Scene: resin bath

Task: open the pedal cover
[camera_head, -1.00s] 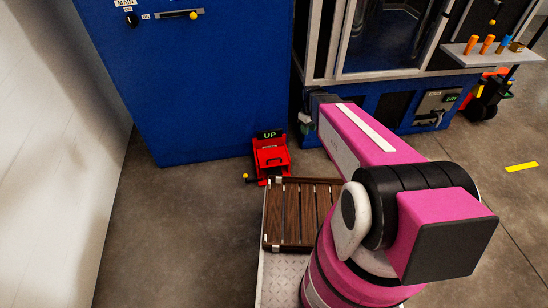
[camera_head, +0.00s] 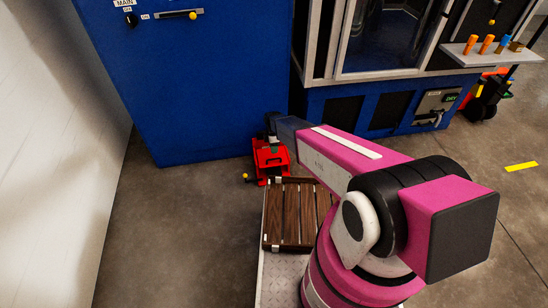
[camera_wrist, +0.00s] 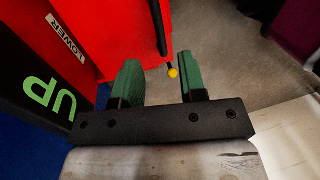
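The red pedal unit (camera_head: 272,160) sits on the floor at the foot of the blue cabinet. In the wrist view its red cover (camera_wrist: 118,28) fills the upper left, with a "LOWER" label. A green "UP" sign (camera_wrist: 50,97) on black shows beside it. A dark lever with a yellow knob (camera_wrist: 172,72) runs along the unit's side; the knob also shows in the head view (camera_head: 246,176). My gripper (camera_wrist: 160,72) has two green fingers set wide apart with nothing between them. It is over the back of the pedal unit. I cannot tell whether it touches the cover.
The blue cabinet (camera_head: 200,90) stands behind the pedal. A dark slatted wooden rack (camera_head: 290,230) lies just in front, on a metal plate (camera_head: 275,280). A blue machine with a glass front (camera_head: 385,35) stands right. Floor on the left (camera_head: 180,230) is clear.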

